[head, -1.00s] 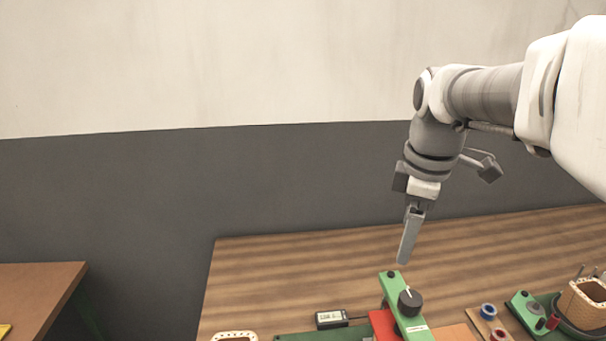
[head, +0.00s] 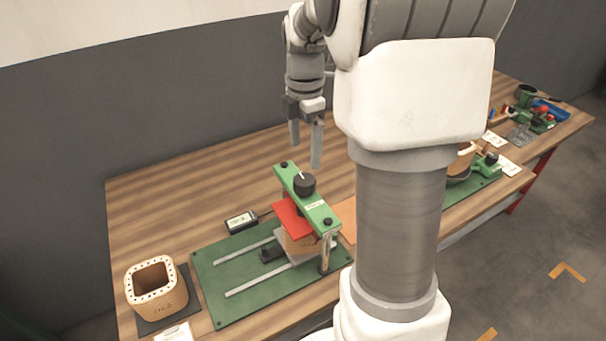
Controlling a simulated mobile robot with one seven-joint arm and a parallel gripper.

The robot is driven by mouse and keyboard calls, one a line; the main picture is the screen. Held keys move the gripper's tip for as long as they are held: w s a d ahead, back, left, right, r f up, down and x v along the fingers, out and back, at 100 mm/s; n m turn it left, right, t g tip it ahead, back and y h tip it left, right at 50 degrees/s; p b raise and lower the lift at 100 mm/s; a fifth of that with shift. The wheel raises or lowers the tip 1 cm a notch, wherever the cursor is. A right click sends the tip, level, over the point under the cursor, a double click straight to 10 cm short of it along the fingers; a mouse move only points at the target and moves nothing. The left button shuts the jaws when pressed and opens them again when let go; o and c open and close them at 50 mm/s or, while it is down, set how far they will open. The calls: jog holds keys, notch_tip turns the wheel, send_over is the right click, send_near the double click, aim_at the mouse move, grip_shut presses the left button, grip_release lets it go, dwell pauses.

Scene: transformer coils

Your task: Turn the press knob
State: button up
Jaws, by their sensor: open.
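The press knob (head: 304,183) is round and black with a white pointer line, on top of the green crossbar (head: 314,207) of the press. Under the bar are a red plate (head: 290,219) and a tan coil block (head: 299,243), on a green base (head: 226,301) with two metal rails. My gripper (head: 306,148) points down with its two fingers apart and nothing between them. In the picture it is just above the knob, not touching it. How far behind or in front of the knob it is, I cannot tell.
A small display box (head: 241,221) with a cable lies left of the press. A square tan coil frame (head: 156,289) stands on a dark mat at the front left. My arm hides the table's middle; more parts (head: 533,117) stand at the far right. The back left of the table is clear.

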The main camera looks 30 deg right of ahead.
aim_at(304, 179)
notch_tip(304, 179, down, 9)
jog(key=shift+r, duration=0.2)
jog(key=c, duration=1.4)
jog(key=shift+m, duration=0.3)
